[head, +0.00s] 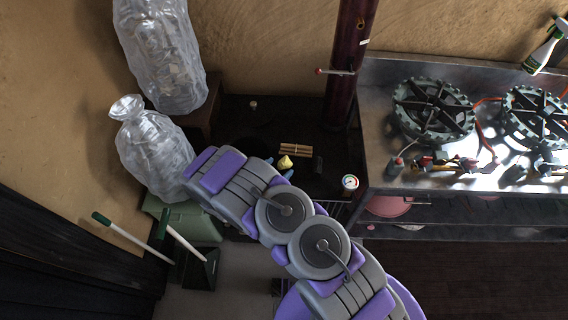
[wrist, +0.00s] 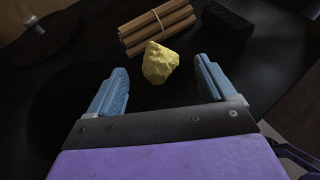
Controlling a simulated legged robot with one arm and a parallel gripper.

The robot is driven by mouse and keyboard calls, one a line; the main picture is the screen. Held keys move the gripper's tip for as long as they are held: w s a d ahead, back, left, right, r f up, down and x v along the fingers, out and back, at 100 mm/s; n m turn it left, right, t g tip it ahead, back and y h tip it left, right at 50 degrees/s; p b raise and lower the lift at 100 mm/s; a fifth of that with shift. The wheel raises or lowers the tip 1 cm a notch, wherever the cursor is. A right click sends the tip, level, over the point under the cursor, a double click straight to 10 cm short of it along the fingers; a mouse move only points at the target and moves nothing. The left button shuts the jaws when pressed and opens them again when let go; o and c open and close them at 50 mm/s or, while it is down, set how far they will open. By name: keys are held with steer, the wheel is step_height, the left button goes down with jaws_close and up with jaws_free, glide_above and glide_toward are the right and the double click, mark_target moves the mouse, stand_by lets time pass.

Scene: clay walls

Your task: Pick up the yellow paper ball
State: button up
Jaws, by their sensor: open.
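The yellow paper ball (wrist: 160,63) is a crumpled lump on a black surface. In the wrist view it lies a little beyond and between the two blue fingertips of my gripper (wrist: 157,80), which is open and empty. Neither finger touches the ball. In the head view the ball (head: 285,162) shows just past the end of my purple and grey arm. There the blue fingers of my gripper (head: 279,167) are small and partly hidden by the arm.
A bundle of brown sticks (wrist: 157,25) lies right behind the ball, and a black block (wrist: 228,22) is to its right. A round gauge (head: 349,183) stands near the right edge. Wrapped clear bags (head: 155,150) stand left of the arm. A metal bench (head: 385,150) with burners is at right.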

mark_target(280, 167)
steer(key=shift+b+x, duration=0.4)
steer(key=shift+x, duration=1.35)
steer(key=shift+f, duration=0.1)
steer(key=shift+c, duration=0.4)
steer(key=shift+a, duration=0.1)
steer(key=c, duration=1)
